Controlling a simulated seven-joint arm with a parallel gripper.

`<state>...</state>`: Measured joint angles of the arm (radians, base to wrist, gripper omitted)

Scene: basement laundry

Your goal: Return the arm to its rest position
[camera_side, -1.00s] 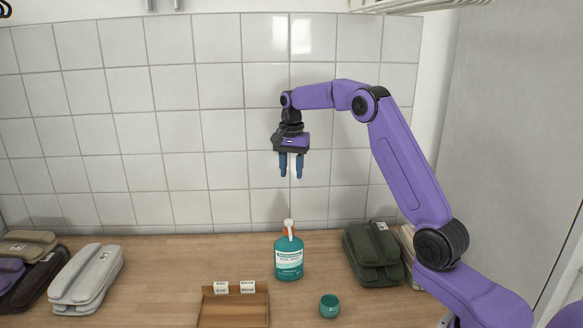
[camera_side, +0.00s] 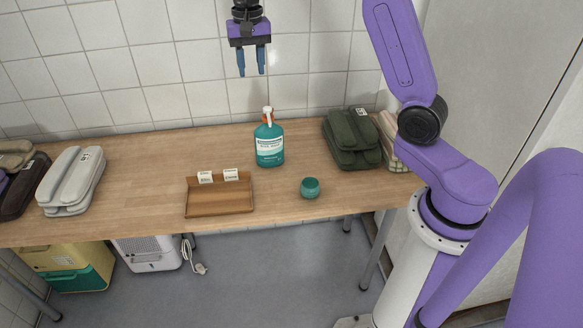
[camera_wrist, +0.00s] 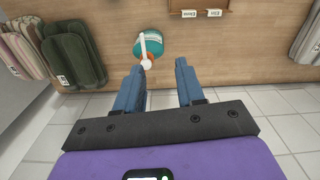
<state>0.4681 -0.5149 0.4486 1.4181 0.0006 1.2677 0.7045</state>
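My gripper (camera_side: 251,75) is high above the back of the wooden table in the side view, fingers pointing down. Its blue fingers are apart with nothing between them, and the wrist view shows the same empty gap (camera_wrist: 163,82). The teal bottle (camera_side: 269,147) with a white pump top stands upright on the table, below the gripper and apart from it. In the wrist view the bottle (camera_wrist: 152,25) appears beyond the left finger. My upper arm links run out of the top of the side view.
A brown tray (camera_side: 220,209) with two white labels and a small teal cup (camera_side: 310,188) are near the table's front edge. Green folded bundles (camera_side: 351,139) lie at the right and pale ones (camera_side: 70,182) at the left. A tiled wall (camera_side: 165,75) stands behind.

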